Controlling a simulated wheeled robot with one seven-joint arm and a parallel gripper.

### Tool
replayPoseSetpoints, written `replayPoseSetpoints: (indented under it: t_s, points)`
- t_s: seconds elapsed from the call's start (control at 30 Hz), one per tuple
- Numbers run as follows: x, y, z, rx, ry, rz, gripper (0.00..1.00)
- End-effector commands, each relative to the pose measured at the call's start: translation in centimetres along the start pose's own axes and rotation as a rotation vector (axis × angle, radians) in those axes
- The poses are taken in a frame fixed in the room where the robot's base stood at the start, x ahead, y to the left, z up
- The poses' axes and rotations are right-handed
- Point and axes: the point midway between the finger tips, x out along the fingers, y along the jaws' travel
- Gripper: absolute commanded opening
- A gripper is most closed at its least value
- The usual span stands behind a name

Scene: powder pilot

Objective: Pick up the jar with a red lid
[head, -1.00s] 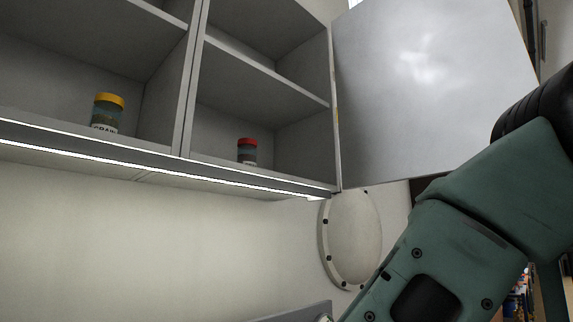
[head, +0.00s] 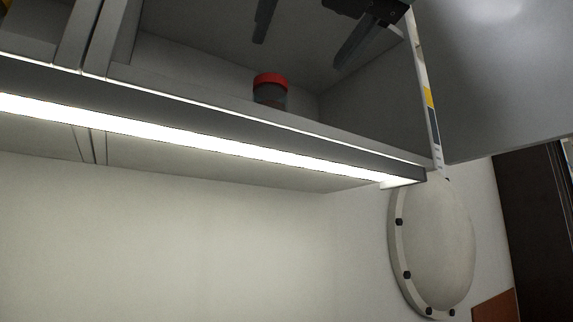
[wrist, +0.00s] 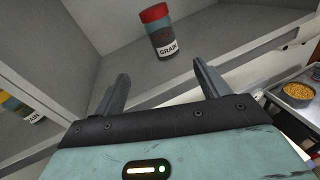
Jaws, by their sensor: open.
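The jar with a red lid (head: 270,88) stands on the bottom shelf of the open wall cabinet in the head view, its base hidden by the shelf's front edge. In the wrist view the red-lidded jar (wrist: 160,31) has a label reading "GRAIN" and sits beyond the fingertips, between their lines. My gripper (head: 305,35) is open and empty, seen at the top of the head view, in front of the cabinet and above the jar's level in the picture. Its two fingers also show in the wrist view (wrist: 160,72), apart from the jar.
A yellow-lidded jar (wrist: 14,103) stands in the left compartment, behind the upright divider (wrist: 45,60). The open cabinet door (head: 490,80) is at the right. A lit strip (head: 200,138) runs under the shelf. A bowl of yellow bits (wrist: 298,91) sits lower right.

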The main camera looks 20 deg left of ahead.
Motion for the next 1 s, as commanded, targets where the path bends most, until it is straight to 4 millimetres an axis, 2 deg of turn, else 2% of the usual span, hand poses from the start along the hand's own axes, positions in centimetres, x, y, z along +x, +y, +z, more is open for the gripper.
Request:
replayPoseSetpoints:
  t_s: [0.03, 0.1, 0.2, 0.7, 1.0]
  points:
    - [-0.8, 0.2, 1.7, -0.043, -0.036, 0.007, 0.75]
    - [-1.4, 0.2, 3.1, -0.089, -0.069, 0.007, 0.75]
    - [-1.0, 0.1, 4.0, -0.118, -0.087, 0.004, 0.75]
    - [8.7, 0.3, 4.8, -0.119, -0.085, 0.004, 0.75]
    - [11.1, 0.2, 4.8, -0.119, -0.085, 0.003, 0.75]
